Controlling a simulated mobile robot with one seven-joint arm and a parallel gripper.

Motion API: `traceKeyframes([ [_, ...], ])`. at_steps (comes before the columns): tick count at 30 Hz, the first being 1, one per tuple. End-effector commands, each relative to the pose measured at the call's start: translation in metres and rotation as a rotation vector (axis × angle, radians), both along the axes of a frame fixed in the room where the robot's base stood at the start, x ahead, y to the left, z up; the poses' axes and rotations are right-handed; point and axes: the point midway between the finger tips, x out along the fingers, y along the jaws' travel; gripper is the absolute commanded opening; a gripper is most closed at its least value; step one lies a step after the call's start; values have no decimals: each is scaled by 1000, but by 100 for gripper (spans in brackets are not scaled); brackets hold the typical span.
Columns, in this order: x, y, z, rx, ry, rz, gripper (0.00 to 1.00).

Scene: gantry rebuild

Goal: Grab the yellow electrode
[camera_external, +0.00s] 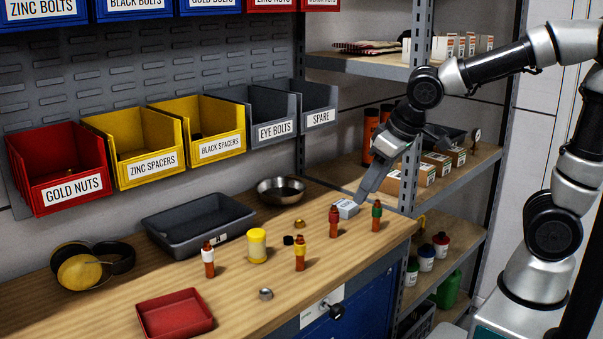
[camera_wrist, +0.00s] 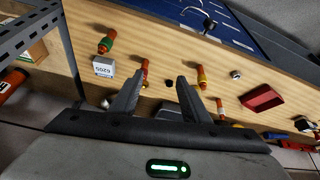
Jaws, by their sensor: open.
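The yellow electrode (camera_external: 300,254) is an orange-brown stick with a yellow band, standing upright on the wooden workbench (camera_external: 240,290). It also shows in the wrist view (camera_wrist: 202,77), just right of my right finger. Similar electrodes stand with a red band (camera_external: 333,221), a green band (camera_external: 376,215) and a white band (camera_external: 208,260). My gripper (camera_external: 391,168) is open and empty, above the bench's back right end. In the wrist view its fingers (camera_wrist: 160,82) point toward the bench, apart from the yellow electrode.
A small white box (camera_external: 346,208), a yellow-lidded jar (camera_external: 257,246), a black cap (camera_external: 288,240) and a metal nut (camera_external: 266,294) are around the electrodes. A grey tray (camera_external: 198,229), metal bowl (camera_external: 281,190) and red tray (camera_external: 175,316) stand farther out. Shelving (camera_external: 408,190) is close behind my gripper.

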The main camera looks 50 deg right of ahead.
Motion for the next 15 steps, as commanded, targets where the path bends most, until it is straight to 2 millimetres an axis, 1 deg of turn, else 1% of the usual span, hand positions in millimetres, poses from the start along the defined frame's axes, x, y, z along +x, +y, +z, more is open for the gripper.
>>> traceKeyframes([
  [1,9,29,25,-4,16,41,42],
  [3,17,62,29,-2,26,75,42],
  [6,23,98,30,5,36,110,42],
  [9,25,118,27,9,40,130,42],
  [10,25,121,25,10,41,132,42],
  [13,28,126,14,11,44,134,42],
  [15,33,127,1,8,45,134,42],
])
